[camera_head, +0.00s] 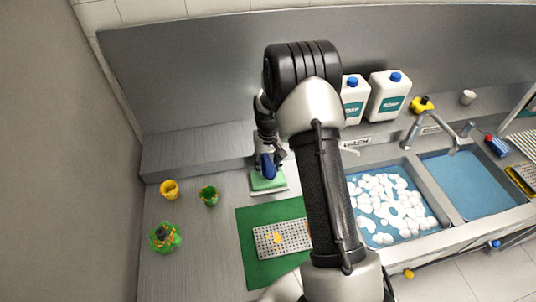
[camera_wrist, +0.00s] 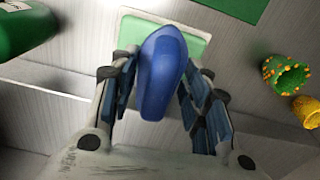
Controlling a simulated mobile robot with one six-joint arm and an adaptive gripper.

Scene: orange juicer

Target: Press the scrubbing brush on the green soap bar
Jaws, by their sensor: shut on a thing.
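The green soap bar (camera_head: 268,180) lies on a pale tray (camera_head: 283,191) on the steel counter, left of the sink. In the wrist view the soap (camera_wrist: 196,46) shows as a green patch behind the brush. The blue scrubbing brush (camera_wrist: 160,75) is between the fingers of my gripper (camera_wrist: 160,95), which is shut on it. In the head view the brush (camera_head: 267,165) is directly over the soap. Its underside is hidden, so I cannot tell if it touches the soap. My arm covers part of the counter.
A green mat (camera_head: 250,225) with a perforated metal tray (camera_head: 272,241) lies in front of the soap. A yellow cup (camera_head: 169,189), a green cup (camera_head: 209,196) and a green juicer-like piece (camera_head: 164,237) stand left. A foamy sink (camera_head: 390,205) and white jugs (camera_head: 389,95) are right.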

